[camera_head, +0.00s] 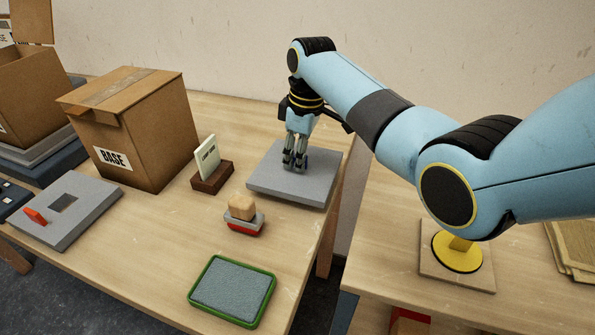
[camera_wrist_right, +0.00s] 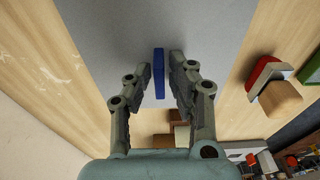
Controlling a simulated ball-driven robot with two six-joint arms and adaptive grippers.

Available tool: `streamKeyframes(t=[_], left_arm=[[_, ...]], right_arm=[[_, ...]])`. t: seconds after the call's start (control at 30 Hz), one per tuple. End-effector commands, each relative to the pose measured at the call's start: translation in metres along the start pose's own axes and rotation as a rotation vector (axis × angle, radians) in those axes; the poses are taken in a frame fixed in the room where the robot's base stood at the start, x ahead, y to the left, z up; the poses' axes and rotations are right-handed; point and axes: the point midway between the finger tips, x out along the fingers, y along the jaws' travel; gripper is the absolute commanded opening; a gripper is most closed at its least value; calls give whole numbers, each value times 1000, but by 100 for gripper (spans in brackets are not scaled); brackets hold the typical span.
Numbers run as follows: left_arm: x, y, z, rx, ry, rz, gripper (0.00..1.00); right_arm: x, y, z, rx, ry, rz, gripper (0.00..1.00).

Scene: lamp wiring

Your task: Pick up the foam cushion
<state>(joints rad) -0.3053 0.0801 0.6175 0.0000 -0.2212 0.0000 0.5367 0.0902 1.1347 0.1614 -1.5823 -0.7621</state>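A thin blue piece (camera_wrist_right: 159,73), which may be the foam cushion, stands edge-on over the grey slab in the right wrist view. My right gripper (camera_head: 295,165) points down over the grey slab (camera_head: 262,185) in the head view. In the right wrist view its fingers (camera_wrist_right: 164,78) are on either side of the blue piece, close to the left one, with a narrow gap at the right one. The gripper looks open. The fingers hide the blue piece in the head view. My left gripper is out of view.
A green-rimmed tray (camera_head: 194,294) with a grey pad lies at the front. A red-and-grey block with a wooden grip (camera_head: 242,208) and a card in a brown stand (camera_head: 211,178) are nearby. A cardboard box (camera_head: 140,140) marked BASE stands left. A yellow disc (camera_head: 456,252) is on the right table.

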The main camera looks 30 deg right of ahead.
Motion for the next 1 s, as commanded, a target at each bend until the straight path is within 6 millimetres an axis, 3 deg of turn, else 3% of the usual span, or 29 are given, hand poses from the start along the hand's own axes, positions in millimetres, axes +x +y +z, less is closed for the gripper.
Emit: streamKeyframes(t=[0.13,0.57,0.67,0.83,1.0], left_arm=[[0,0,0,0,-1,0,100],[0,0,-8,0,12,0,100],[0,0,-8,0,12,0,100],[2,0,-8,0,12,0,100],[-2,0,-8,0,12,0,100]], right_arm=[[0,0,0,0,0,0,0],[-4,0,-1,0,1,1,0],[-12,1,-2,0,2,1,0],[-44,1,-6,0,5,4,0],[-65,-39,4,-2,4,0,0]])
